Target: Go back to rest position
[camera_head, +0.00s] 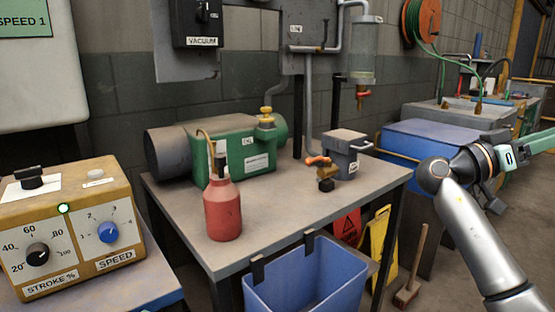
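My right arm (482,240) shows at the right edge, bent, with a silver link rising from the bottom and a teal-banded link running out to the right. Its gripper does not show clearly within the frame. My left arm and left gripper are not in view. No object is seen held. A red oil bottle (223,212) with a thin bent spout stands upright on the grey table (285,222), apart from the arm.
A green pump (243,152) and a grey box with a valve (345,155) stand on the table. A yellow control box (70,225) is at left. A blue bin (310,285) hangs at the table's front. A broom (410,285) and yellow sign (380,240) stand near the arm.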

